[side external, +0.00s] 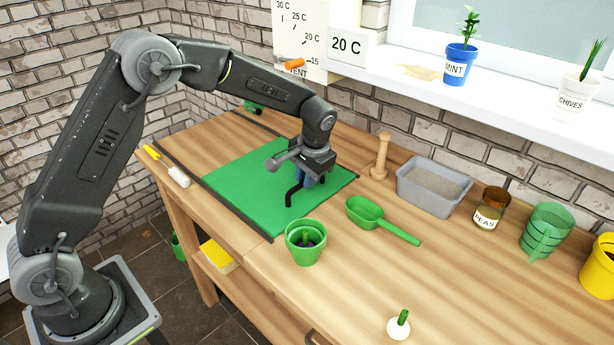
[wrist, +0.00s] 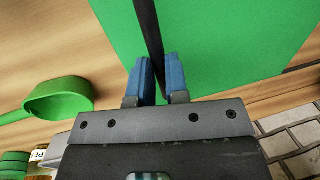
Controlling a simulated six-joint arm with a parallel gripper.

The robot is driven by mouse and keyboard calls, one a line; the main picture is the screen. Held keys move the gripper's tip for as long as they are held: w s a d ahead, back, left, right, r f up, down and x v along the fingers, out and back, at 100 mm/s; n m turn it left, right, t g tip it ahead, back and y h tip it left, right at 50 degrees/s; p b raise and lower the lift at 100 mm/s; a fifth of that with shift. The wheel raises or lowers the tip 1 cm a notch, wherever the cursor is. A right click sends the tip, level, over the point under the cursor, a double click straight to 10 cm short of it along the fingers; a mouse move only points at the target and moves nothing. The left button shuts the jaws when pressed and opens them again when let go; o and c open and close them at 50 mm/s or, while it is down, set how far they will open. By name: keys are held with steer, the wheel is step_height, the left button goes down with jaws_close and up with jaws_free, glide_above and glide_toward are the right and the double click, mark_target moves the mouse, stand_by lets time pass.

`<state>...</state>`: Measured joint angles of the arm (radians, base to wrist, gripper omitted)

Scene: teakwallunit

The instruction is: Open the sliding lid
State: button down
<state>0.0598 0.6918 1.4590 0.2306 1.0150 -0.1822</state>
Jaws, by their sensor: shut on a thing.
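The sliding lid is a flat green panel (side external: 245,178) set into the wooden bench top. It also fills the upper part of the wrist view (wrist: 230,40). A black bar handle (side external: 290,194) stands on the panel toward its right side. My gripper (side external: 304,182) is over the panel and points down. In the wrist view its blue fingers (wrist: 158,78) are on either side of the black handle (wrist: 149,30) and shut on it. What lies under the panel is hidden.
Black rails (side external: 222,208) run along the panel's front and back. Bare wood (side external: 195,140) lies between them at left. A green pot (side external: 305,255), green scoop (side external: 366,214), wooden dibber (side external: 380,160) and grey tray (side external: 420,204) stand to the right. A brush (side external: 178,177) lies at the left edge.

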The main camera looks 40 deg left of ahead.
steer(key=a, duration=2.2)
steer(key=c, duration=1.1)
jaws_free()
steer(key=shift+r, duration=0.1)
steer(key=d+r, duration=0.1)
steer(key=r, duration=0.8)
steer(key=d+r, duration=0.1)
steer(key=r, duration=0.3)
steer(key=shift+d+r, duration=0.2)
steer(key=shift+d, duration=0.1)
